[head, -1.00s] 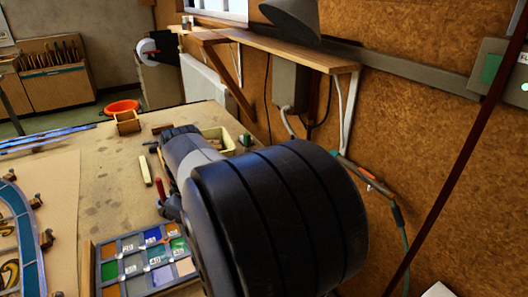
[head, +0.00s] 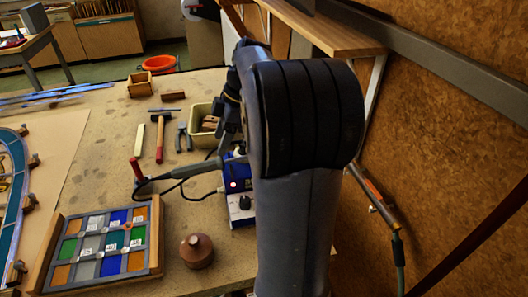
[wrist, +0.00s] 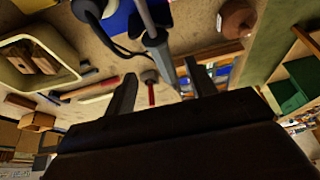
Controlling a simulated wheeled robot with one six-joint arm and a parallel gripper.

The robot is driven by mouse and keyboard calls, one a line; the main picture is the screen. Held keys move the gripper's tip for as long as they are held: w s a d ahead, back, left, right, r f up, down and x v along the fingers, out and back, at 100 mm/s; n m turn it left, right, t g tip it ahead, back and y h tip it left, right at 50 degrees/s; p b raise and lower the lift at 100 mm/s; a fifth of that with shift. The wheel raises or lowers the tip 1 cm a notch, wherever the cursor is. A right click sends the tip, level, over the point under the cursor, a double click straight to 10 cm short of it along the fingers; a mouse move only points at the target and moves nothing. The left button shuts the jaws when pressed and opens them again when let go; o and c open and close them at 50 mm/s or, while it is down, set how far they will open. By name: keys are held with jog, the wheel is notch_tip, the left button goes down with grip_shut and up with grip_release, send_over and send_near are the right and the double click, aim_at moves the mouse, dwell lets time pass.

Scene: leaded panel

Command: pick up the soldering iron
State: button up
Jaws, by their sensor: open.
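I cannot tell how shaft and handle join. In the wrist view the red handle (wrist: 151,95) shows beyond my gripper (wrist: 160,88), between its two dark fingers. The grey shaft also lies ahead there (wrist: 157,48). In the head view my arm largely hides the gripper.
The sample tray (head: 154,265) and a brown pot (head: 197,251) stand at the front. A red-handled hammer (head: 160,140), pliers (head: 182,138) and a pale yellow box (head: 196,128) lie farther back. The leaded panel is at left.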

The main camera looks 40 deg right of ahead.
aim_at(215, 160)
jog(key=x, duration=0.4)
jog(key=shift+a, duration=0.15)
jog(key=shift+d+p+x, duration=0.15)
jog(key=shift+p+x, duration=0.15)
jog(key=shift+x, duration=1.15)
jog(key=shift+d+p+x, duration=0.15)
jog(key=shift+p+x, duration=0.1)
jog(key=shift+x, duration=1.2)
jog(key=shift+f, duration=0.1)
jog(key=shift+c, duration=0.5)
grip_shut()
